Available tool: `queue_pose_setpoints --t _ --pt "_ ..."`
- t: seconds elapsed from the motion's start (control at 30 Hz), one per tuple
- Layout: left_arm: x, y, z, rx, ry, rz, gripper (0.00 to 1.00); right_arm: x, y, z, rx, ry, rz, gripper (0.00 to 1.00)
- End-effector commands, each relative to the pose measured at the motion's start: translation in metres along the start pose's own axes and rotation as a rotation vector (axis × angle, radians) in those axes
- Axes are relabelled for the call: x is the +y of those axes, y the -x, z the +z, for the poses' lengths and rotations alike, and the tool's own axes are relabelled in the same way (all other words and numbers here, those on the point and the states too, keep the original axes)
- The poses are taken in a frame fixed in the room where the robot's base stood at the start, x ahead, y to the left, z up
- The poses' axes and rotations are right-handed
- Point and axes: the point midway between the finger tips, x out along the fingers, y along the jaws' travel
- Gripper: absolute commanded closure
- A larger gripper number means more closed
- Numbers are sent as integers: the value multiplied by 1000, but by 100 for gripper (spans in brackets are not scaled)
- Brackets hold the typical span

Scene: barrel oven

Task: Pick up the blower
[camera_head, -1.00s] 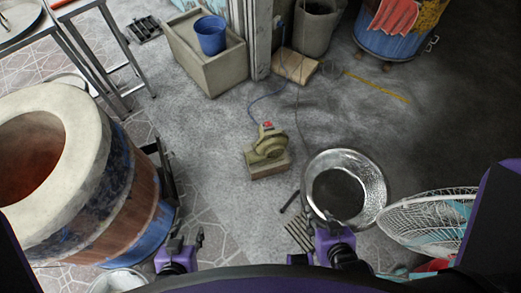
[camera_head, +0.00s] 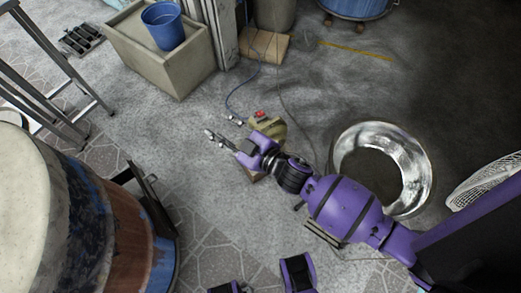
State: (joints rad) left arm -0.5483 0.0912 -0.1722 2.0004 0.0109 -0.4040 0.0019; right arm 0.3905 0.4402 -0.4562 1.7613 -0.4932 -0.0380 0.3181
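The blower (camera_head: 270,126) is a small yellow-green machine with a red part on top, standing on the floor near the middle of the head view. My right arm reaches in from the lower right and covers much of its lower side and the block under it. My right gripper (camera_head: 221,129) is just left of the blower, in front of it in the picture. Its fingers look spread, with nothing between them. Whether it touches the blower cannot be told. My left gripper is not in view.
The barrel oven (camera_head: 118,222) fills the lower left. A stone trough (camera_head: 165,62) holds a blue bucket (camera_head: 163,26). A blue cable (camera_head: 236,97) runs behind the blower.

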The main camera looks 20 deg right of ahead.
Motion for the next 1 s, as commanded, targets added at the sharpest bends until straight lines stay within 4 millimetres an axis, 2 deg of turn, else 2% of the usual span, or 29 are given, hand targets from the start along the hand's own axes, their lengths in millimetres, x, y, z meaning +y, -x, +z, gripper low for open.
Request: queue_pose_setpoints --t 0.03,0.1,0.2,0.27,0.33,0.37,0.43,0.47,0.5,0.57,0.6,0.7,0.8,0.83,0.9,1.0 --pt "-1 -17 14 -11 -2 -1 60 -6 -27 -4 80 74 -45 64" --pt "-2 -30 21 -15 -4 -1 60 -11 -54 -19 186 172 -115 64" --pt "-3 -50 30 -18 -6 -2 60 -25 -85 -32 312 316 -244 64" --pt "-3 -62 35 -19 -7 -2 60 -35 -100 -31 366 404 -342 64" --pt "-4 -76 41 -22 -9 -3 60 -46 -114 -18 396 511 -476 64" --pt "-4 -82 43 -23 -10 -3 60 -50 -118 -8 395 554 -540 64" --pt "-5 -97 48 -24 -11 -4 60 -53 -128 28 346 657 -702 64" --pt "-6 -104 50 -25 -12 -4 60 -51 -130 49 302 697 -776 64" --pt "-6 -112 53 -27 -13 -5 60 -43 -132 81 215 747 -872 64" --pt "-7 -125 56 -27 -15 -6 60 -19 -130 136 23 802 -1005 64" --pt "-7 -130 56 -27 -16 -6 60 2 -125 170 -125 818 -1067 64" --pt "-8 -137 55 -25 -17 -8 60 55 -103 228 -475 803 -1131 64" --pt "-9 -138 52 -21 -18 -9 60 91 -80 257 -729 752 -1120 64" --pt "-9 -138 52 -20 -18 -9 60 98 -75 262 -783 736 -1112 64" --pt "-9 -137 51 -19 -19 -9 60 109 -65 270 -872 707 -1095 64" --pt "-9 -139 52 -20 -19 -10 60 114 -60 278 -929 687 -1082 64"
